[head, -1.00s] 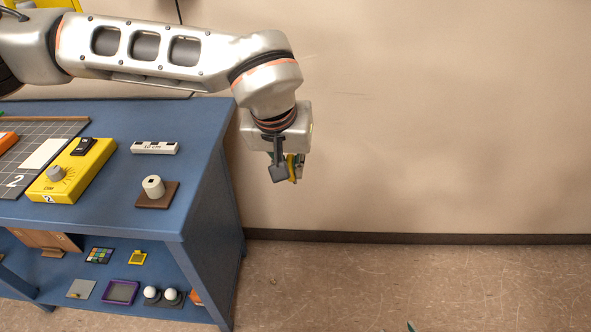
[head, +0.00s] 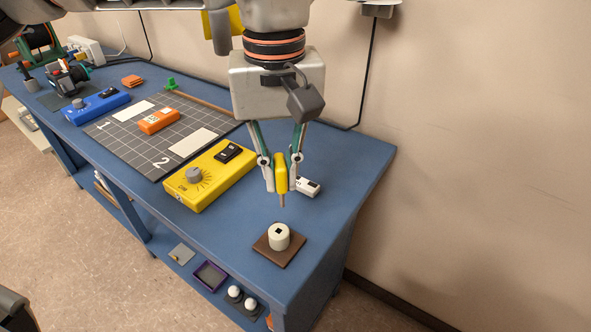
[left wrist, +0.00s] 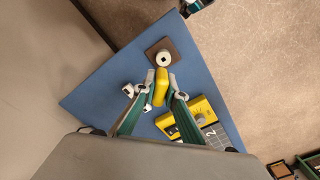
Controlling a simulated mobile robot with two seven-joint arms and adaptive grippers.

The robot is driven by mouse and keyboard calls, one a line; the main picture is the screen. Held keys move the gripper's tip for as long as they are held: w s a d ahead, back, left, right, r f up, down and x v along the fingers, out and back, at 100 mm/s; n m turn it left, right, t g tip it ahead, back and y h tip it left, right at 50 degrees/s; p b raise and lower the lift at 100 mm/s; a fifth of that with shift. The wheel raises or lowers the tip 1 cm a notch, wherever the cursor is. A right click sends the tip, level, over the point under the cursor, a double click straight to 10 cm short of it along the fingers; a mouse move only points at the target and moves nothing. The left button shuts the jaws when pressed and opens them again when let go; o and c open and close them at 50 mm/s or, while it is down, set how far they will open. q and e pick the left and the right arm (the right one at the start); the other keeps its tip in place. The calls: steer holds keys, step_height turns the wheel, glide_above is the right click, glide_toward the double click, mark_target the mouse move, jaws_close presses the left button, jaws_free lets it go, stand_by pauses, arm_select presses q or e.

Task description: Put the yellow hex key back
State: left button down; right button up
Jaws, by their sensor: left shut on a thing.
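My left gripper (head: 282,185) is shut on the yellow hex key (head: 281,172). The key hangs roughly upright, with its yellow handle between the fingers and its thin tip pointing down. It is above the table and apart from the white round holder (head: 279,235), which has a dark square hole in its top and stands on a brown base (head: 288,254). In the left wrist view the yellow handle (left wrist: 161,87) shows between the fingertips, with the white holder (left wrist: 163,57) just beyond it. My right gripper is not in view.
A yellow box with a knob (head: 211,174) stands left of the holder on the blue table (head: 230,245). A black and white block (head: 308,187) lies behind the key. A grey gridded mat (head: 135,143) holds an orange device (head: 158,121). The table's right end is mostly clear.

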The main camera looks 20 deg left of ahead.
arm_select(q)
steer(key=shift+s+a+r, duration=0.15)
steer(key=shift+a+r, duration=0.1)
steer(key=shift+a, duration=0.15)
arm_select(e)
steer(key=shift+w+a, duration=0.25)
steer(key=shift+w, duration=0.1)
arm_select(q)
steer(key=shift+r+p, duration=0.15)
steer(key=shift+p, duration=0.2)
steer(key=shift+s+f, duration=0.1)
steer(key=shift+f, duration=0.6)
step_height(320, 180, down, 4)
steer(key=shift+f+b, duration=0.2)
steer(key=shift+b, duration=0.8)
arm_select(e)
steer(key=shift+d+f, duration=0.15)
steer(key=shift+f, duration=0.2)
